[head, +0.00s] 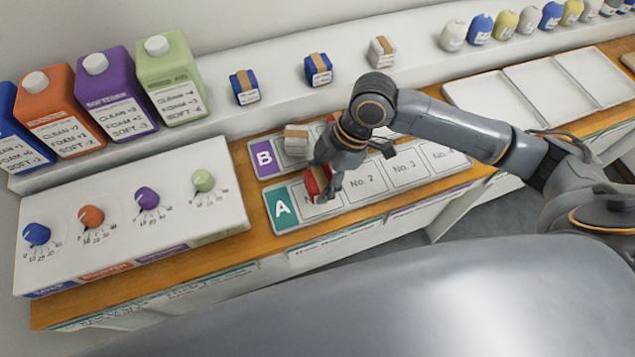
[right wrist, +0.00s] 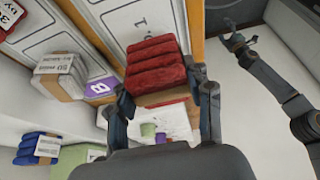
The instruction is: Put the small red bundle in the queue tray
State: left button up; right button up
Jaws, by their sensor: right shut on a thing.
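The small red bundle (head: 312,184) is a folded stack at the No. 1 space of the tray marked A (head: 285,212). My right gripper (head: 325,178) is shut on it. In the right wrist view the red bundle (right wrist: 156,62) sits between the two fingers (right wrist: 163,105), with the printed number just beyond it. I cannot tell whether it touches the tray. Part of the tray is hidden by my right arm. My left gripper (right wrist: 236,40) shows small in the right wrist view, apart from the trays; its jaw state is unclear.
Behind, the tray marked B (head: 265,160) holds a white banded bundle (head: 296,140). Blue bundles (head: 318,69) and a white one (head: 381,52) stand on the shelf. Large bottles (head: 112,95) and a knob panel (head: 120,240) are left; a divided white tray (head: 540,90) is right.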

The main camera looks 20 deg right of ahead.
aim_at(329, 170)
jog(key=shift+w+a+f, duration=0.2)
jog(key=shift+w+f, duration=0.25)
jog(key=shift+f, duration=0.05)
notch_tip(329, 170, down, 2)
jog(key=shift+f+p, duration=0.15)
jog(key=shift+p, duration=0.45)
jog(key=shift+f, duration=0.55)
jog(key=shift+w+f, duration=0.1)
jog(key=o, duration=1.2)
jog(key=shift+c, duration=0.2)
jog(key=b+v, duration=0.1)
jog(key=v, duration=1.1)
jog(key=shift+d, duration=0.1)
